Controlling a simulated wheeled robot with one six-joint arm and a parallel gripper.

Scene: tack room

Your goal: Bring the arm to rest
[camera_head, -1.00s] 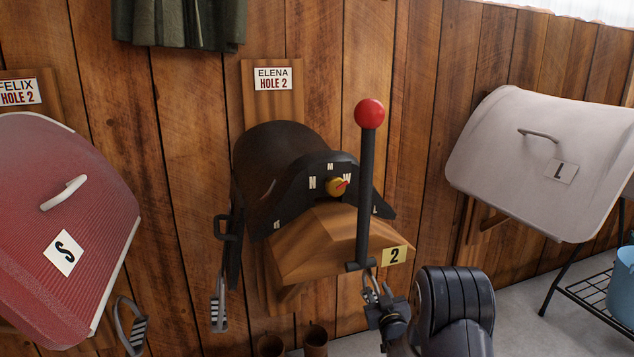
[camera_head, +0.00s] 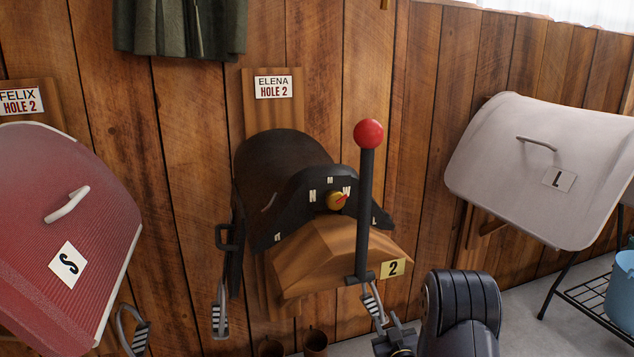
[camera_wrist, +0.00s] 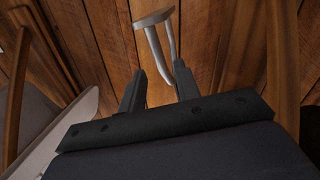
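My gripper (camera_head: 392,332) is low in the head view, in front of and below the saddle rack, beside my black arm. In the wrist view my gripper (camera_wrist: 160,80) is open, its two dark fingers apart. A grey metal stirrup (camera_wrist: 152,20) shows beyond the fingertips, close to the right finger; I cannot tell whether they touch. The same stirrup (camera_head: 373,302) hangs below the rack's front in the head view. The dark saddle (camera_head: 272,165) sits on the wooden rack (camera_head: 318,262). A black lever with a red knob (camera_head: 368,134) stands upright at the rack's front.
A red covered saddle marked S (camera_head: 85,210) is at left, a pale one marked L (camera_head: 545,165) at right. A dial (camera_head: 336,201) is on the saddle. A blue bucket (camera_head: 622,290) stands on a dark metal shelf (camera_head: 575,300) at right. Brown boots (camera_head: 315,343) stand below.

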